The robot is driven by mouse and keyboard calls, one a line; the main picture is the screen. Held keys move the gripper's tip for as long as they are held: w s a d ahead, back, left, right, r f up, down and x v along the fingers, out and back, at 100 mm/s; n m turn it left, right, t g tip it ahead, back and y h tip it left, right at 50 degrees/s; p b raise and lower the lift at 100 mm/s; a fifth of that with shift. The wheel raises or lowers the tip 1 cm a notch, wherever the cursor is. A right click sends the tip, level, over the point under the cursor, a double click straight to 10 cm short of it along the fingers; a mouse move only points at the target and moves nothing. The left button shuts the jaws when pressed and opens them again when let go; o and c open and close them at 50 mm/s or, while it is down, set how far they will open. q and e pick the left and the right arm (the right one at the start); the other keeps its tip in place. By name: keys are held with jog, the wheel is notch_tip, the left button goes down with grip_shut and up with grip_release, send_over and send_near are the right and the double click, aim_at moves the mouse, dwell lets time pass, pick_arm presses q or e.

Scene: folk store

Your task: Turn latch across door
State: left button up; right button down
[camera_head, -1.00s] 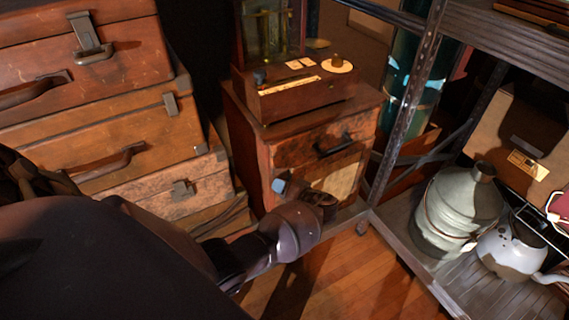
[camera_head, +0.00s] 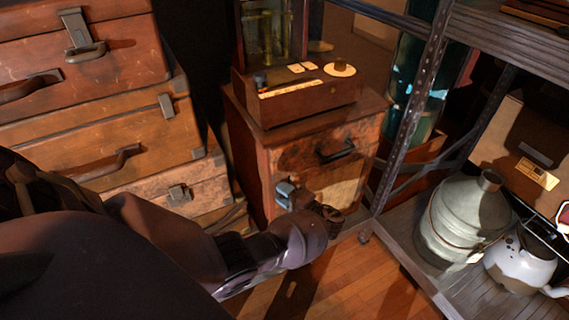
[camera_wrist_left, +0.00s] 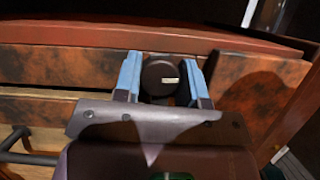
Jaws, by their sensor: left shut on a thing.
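The small wooden cabinet (camera_head: 262,178) stands in the middle of the head view, with a pale-panelled door (camera_head: 345,180) low on its front. My left gripper (camera_head: 290,192) is at the left side of this door. In the left wrist view, the latch (camera_wrist_left: 158,80) is a round dark knob with a short pale bar, lying roughly level in that picture. The two blue fingers of my left gripper (camera_wrist_left: 162,92) stand on either side of the knob, shut on it. The wrist hides part of the door in the head view. My right gripper is out of view.
A wooden box (camera_head: 300,100) sits on the cabinet. A black handle (camera_head: 335,150) sticks out of the front above the door. Stacked suitcases (camera_head: 85,120) stand at left. A metal shelf (camera_head: 408,110) with a milk can (camera_head: 455,220) and white kettle (camera_head: 520,262) is at right.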

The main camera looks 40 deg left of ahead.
pick_arm(q)
jog(key=shift+m, duration=0.5)
jog(key=o, duration=0.6)
jog(key=shift+o, duration=0.2)
jog(key=shift+d, duration=0.15)
jog(key=d, duration=1)
jog(key=shift+d+f+b, duration=0.2)
jog(key=shift+d+b, duration=0.1)
jog(key=shift+b, duration=0.1)
